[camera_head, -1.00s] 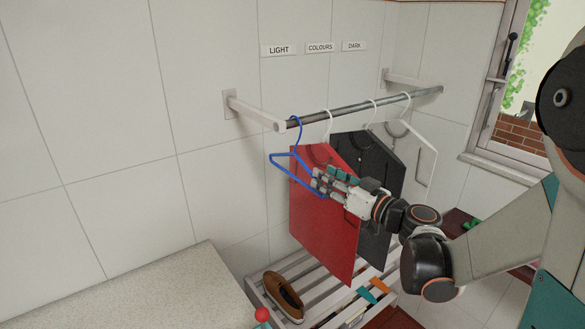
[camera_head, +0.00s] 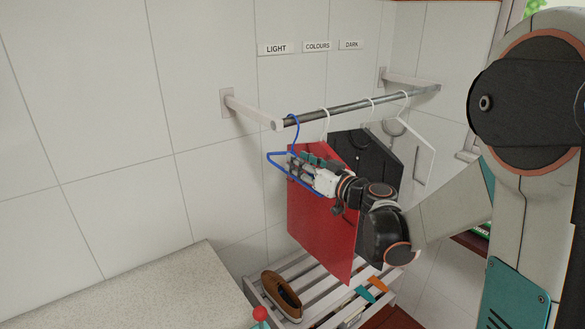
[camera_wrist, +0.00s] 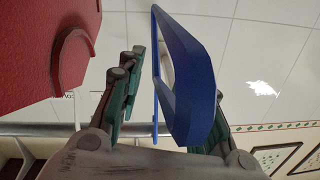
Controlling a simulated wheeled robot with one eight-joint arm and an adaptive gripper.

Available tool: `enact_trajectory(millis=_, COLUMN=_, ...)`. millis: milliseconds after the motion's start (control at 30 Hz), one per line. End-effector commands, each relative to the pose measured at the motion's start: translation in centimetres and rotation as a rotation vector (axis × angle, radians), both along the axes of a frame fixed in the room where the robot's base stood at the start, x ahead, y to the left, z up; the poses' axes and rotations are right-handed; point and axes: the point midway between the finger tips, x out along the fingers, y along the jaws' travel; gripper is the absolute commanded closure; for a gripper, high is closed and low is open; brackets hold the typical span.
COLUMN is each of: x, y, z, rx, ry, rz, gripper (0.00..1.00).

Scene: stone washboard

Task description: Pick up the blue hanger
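The blue hanger (camera_head: 271,162) hangs by its hook from the front left end of the metal rail. My gripper (camera_head: 298,163) is at the hanger's body, below the hook, in front of the red garment (camera_head: 318,228). In the wrist view the blue hanger (camera_wrist: 192,85) runs between the fingers of my gripper (camera_wrist: 168,105). The fingers are apart, with a visible gap between the left finger and the hanger. The right finger is partly hidden behind the hanger, so contact there cannot be told.
The red garment hangs close beside my gripper. Below are a slatted rack (camera_head: 315,284) with a brown shoe (camera_head: 281,293) and a pale stone counter (camera_head: 165,292).

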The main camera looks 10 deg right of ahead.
Motion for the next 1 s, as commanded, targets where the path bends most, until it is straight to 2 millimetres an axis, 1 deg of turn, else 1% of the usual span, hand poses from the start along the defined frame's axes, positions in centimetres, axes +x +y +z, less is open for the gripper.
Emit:
enact_trajectory(millis=33, x=0.0, y=0.0, z=0.0, rx=0.000, ry=0.000, rz=0.000, gripper=0.67)
enact_trajectory(millis=67, x=0.0, y=0.0, z=0.0, rx=0.000, ry=0.000, rz=0.000, gripper=0.72)
enact_trajectory(millis=100, x=0.0, y=0.0, z=0.0, rx=0.000, ry=0.000, rz=0.000, gripper=0.81)
enact_trajectory(millis=200, x=0.0, y=0.0, z=0.0, rx=0.000, ry=0.000, rz=0.000, gripper=1.00)
enact_trajectory(millis=533, x=0.0, y=0.0, z=0.0, rx=0.000, ry=0.000, rz=0.000, gripper=1.00)
enact_trajectory(millis=667, x=0.0, y=0.0, z=0.3, rx=0.000, ry=0.000, rz=0.000, gripper=1.00)
enact_trajectory(millis=833, x=-0.1, y=0.0, z=1.7, rx=0.000, ry=0.000, rz=0.000, gripper=1.00)
enact_trajectory(millis=967, x=-0.1, y=0.0, z=3.7, rx=0.000, ry=0.000, rz=0.000, gripper=1.00)
enact_trajectory(millis=1000, x=-0.6, y=-0.4, z=3.8, rx=0.000, ry=0.000, rz=-0.003, gripper=1.00)
